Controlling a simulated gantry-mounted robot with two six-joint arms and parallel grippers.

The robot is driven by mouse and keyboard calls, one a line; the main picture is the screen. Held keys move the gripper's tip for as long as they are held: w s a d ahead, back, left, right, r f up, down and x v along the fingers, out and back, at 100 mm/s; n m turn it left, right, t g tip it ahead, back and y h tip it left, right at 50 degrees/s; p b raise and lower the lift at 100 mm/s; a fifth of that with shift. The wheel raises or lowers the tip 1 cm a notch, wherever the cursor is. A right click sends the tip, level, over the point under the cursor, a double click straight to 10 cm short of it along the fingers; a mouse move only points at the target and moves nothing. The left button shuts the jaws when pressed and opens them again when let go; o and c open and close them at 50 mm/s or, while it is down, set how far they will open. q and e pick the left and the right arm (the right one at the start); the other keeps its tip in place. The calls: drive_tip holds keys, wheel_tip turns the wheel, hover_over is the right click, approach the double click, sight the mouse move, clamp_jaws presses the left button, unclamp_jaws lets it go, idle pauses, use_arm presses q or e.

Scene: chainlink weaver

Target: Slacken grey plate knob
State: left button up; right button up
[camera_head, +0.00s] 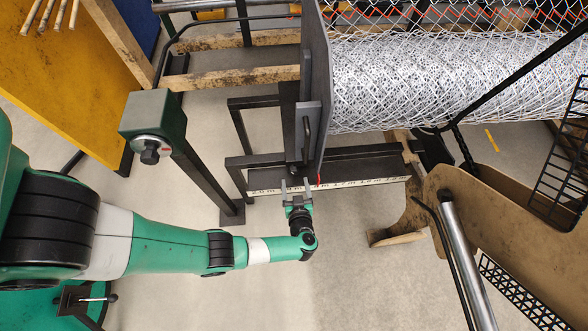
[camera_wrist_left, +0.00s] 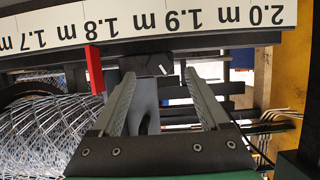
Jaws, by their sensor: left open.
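The grey plate (camera_head: 317,80) stands upright at the left end of the mesh roll in the head view, with a black handle on its side. My left gripper (camera_head: 297,184) is open just in front of the plate's lower end, by the ruler (camera_head: 350,181). In the left wrist view my open fingers (camera_wrist_left: 160,80) point towards a dark knob-like part (camera_wrist_left: 148,64) below the ruler (camera_wrist_left: 170,22). It appears between the fingertips, but I cannot tell whether they touch it. A red pointer (camera_wrist_left: 95,68) is left of it. My right gripper is not in view.
The wire mesh roll (camera_head: 440,85) lies right of the plate. A green box with a black knob (camera_head: 149,150) stands on a post at left. A yellow panel (camera_head: 70,75) is upper left, and a brown machine frame (camera_head: 500,225) is at right. Floor is clear below.

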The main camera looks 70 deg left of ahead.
sight(294, 175)
use_arm(q)
drive_tip(key=b+x, duration=0.1)
drive_tip(key=x, duration=0.3)
drive_tip(key=shift+a+f+b, duration=0.2)
drive_tip(key=shift+f+b, duration=0.05)
drive_tip(key=shift+b, duration=0.15)
drive_tip(key=shift+w+a, duration=0.15)
drive_tip(key=shift+a, duration=0.1)
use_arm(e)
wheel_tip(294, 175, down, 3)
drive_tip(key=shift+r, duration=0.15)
use_arm(q)
clamp_jaws()
drive_tip(key=shift+r, duration=0.1)
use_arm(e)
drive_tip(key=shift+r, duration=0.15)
